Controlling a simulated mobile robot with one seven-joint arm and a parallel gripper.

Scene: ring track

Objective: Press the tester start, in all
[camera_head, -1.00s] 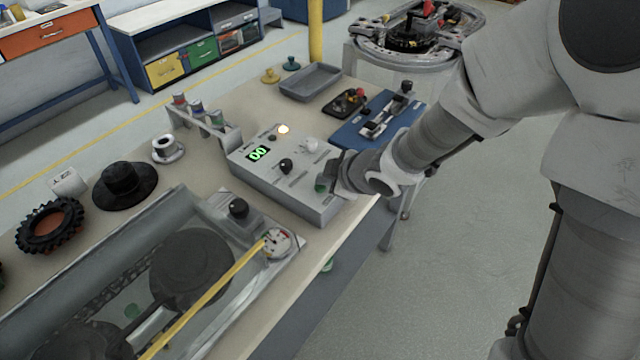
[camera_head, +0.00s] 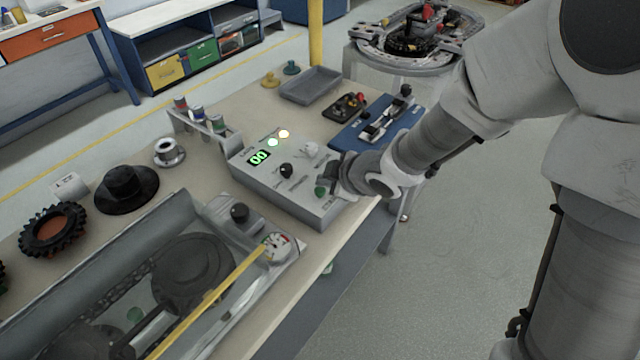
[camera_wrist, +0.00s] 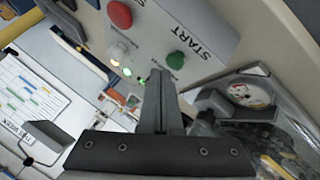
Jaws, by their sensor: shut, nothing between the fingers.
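The tester (camera_head: 285,175) is a grey box on the bench with a green display (camera_head: 258,157) reading 00. Two lamps glow on its top, a greenish one (camera_head: 272,142) and a warm white one (camera_head: 284,133). The green start button (camera_head: 320,191) is at its near right end; it also shows beside the START label in the wrist view (camera_wrist: 176,59). My gripper (camera_head: 332,184) is shut and empty, just beside the green button. In the wrist view its fingertips (camera_wrist: 158,74) appear just short of the button; I cannot tell whether they touch.
A red button (camera_wrist: 120,14) sits near the green one. A long glass-topped case with a gauge (camera_head: 277,247) lies in front left of the tester. A blue fixture (camera_head: 377,128), a grey tray (camera_head: 311,84) and a rack of spools (camera_head: 200,122) stand around it.

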